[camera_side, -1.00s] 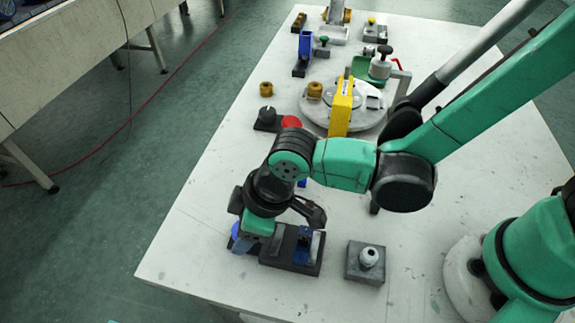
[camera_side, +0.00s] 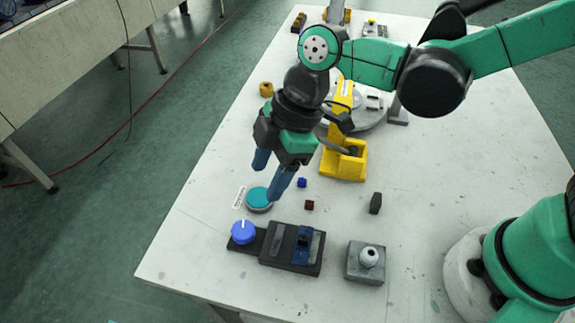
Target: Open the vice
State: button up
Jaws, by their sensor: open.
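The vice (camera_side: 276,259) is a dark block near the front edge of the white table, with blue jaw parts (camera_side: 303,243) on top. Whether its jaws are apart cannot be told at this size. A round blue knob (camera_side: 243,232) with a white mark stands on a dark base at the vice's left end. My gripper (camera_side: 269,172) points down with its two blue fingers apart and nothing between them. It is raised behind the vice and knob in the picture, clear of both. Its fingertips partly overlap a teal disc in the picture.
A teal round button (camera_side: 258,200) lies behind the knob. A grey block with a white ball top (camera_side: 367,259) stands right of the vice. Small blue (camera_side: 301,183) and dark red (camera_side: 309,205) cubes, a dark piece (camera_side: 375,203) and a yellow bracket (camera_side: 343,165) stand behind.

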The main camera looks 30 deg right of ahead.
jog(key=d+r+m+t+h, duration=0.2)
jog(key=d+m+t, duration=0.1)
jog(key=d+m, duration=0.5)
jog(key=s+d+r+m+t+h, duration=0.1)
jog(key=d+r+m+t+h, duration=0.1)
jog(key=d+m, duration=0.6)
jog(key=shift+d+r+m+t, duration=0.3)
jog(key=shift+d+r+t, duration=0.4)
jog(key=shift+d, duration=1.45)
